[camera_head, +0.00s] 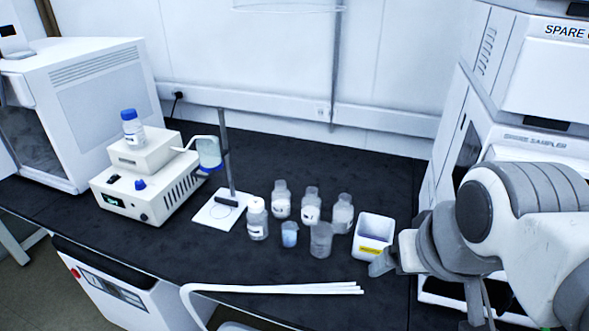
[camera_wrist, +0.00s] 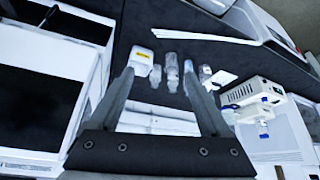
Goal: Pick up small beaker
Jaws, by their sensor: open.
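The small beaker (camera_head: 289,234) is a short clear cup with pale blue liquid, upright on the dark bench in the head view. A larger grey-clear beaker (camera_head: 321,239) stands just to its right. A white-capped bottle (camera_head: 257,219) stands to its left. My gripper (camera_head: 380,264) is at the right, beside the white box and well apart from the small beaker. In the wrist view my gripper (camera_wrist: 158,74) is open, with nothing seen between its fingers. The glassware shows small beyond the fingertips there, and I cannot surely tell the small beaker among it.
Several bottles (camera_head: 311,205) stand behind the beakers. A white box (camera_head: 373,237) with a yellow label stands right of them. A stand with a white base (camera_head: 222,212) and a white instrument (camera_head: 152,190) are at the left. White tubing (camera_head: 275,289) lies in front. The bench between is clear.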

